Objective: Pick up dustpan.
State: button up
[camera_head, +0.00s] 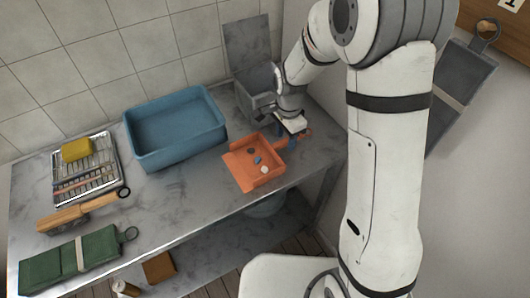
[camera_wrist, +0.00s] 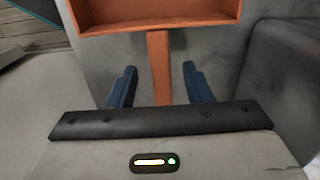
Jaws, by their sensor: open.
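The orange dustpan (camera_head: 240,172) lies on the grey marble counter, with several small bits in its pan. Its pan also shows at the top of the wrist view (camera_wrist: 155,27), with the orange handle (camera_wrist: 160,70) running down toward me. My gripper (camera_wrist: 160,85) is open, with one blue finger on each side of the handle and a gap on both sides. In the head view my gripper (camera_head: 291,141) is at the handle end of the dustpan, partly hidden by my wrist. Whether the fingers are level with the handle is hard to tell.
A blue basin (camera_head: 174,128) stands left of the dustpan. A grey box-like object (camera_head: 250,75) stands behind my gripper. A tray (camera_head: 86,172) with a yellow sponge (camera_head: 76,150), a wooden brush (camera_head: 75,213) and a green roll (camera_head: 70,262) are farther left. Counter between is clear.

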jog(key=shift+f, duration=1.35)
jog(key=shift+c, duration=0.5)
grip_shut()
